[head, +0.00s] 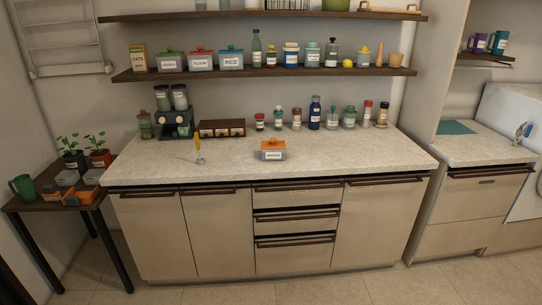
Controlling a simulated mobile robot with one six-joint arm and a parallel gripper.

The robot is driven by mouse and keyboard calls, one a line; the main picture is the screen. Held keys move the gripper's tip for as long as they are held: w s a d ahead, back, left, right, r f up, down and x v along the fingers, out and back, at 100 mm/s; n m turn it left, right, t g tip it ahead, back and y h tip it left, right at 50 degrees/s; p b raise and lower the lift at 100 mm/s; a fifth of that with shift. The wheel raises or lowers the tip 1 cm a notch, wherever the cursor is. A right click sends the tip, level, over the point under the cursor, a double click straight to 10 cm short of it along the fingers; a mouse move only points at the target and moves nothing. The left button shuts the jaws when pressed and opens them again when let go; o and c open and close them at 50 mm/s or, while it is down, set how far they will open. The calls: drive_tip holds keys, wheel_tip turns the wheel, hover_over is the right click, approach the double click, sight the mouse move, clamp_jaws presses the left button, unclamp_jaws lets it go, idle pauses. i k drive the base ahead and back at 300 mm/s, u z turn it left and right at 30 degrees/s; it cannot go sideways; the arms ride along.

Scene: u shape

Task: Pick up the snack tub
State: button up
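A tub (272,155) with an orange lid and a grey body stands on the pale speckled counter (340,163), near the middle and towards the front edge. It has a label on its front that is too small to read surely; it is the likeliest snack tub. It stands upright, with clear counter around it. My gripper is not in view.
A yellow-handled utensil (198,146) is left of the tub. Behind are a dark coffee machine (177,124), a brown box (222,128) and a row of bottles and jars, including a blue bottle (315,114). A loaded shelf (265,74) hangs above. Floor in front is clear.

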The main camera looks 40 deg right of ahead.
sight(266, 155)
drive_tip(key=z, duration=0.05)
drive_tip(key=i, duration=0.95)
drive_tip(key=u, duration=0.05)
